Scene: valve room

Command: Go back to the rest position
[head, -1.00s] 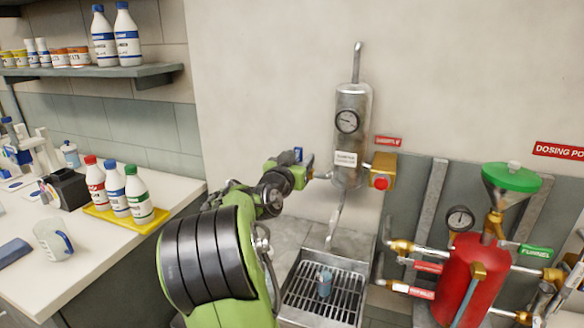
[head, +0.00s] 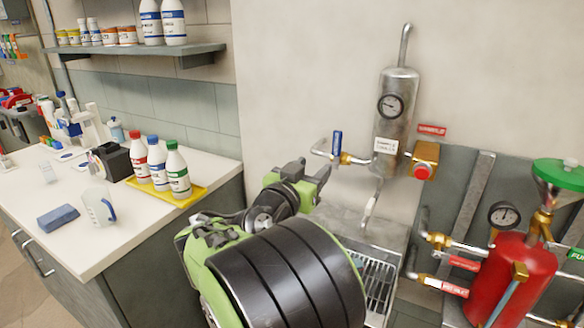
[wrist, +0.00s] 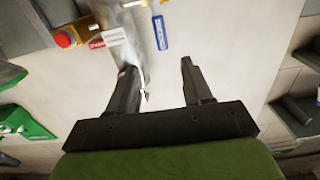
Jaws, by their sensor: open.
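My green arm with black bands fills the lower middle of the head view. My gripper (head: 312,176) is raised in front of the wall, a little below and left of the blue-handled valve (head: 337,145), and apart from it. In the wrist view my gripper (wrist: 165,85) has its two dark fingers spread wide with nothing between them. The blue handle (wrist: 160,32) shows beyond the fingertips, near the top.
The steel cylinder with a gauge (head: 391,130) hangs on the wall beside a yellow box with a red button (head: 424,162). A red tank (head: 508,275) with a green funnel stands at right. The white counter (head: 60,255) at left holds bottles on a yellow tray (head: 197,194).

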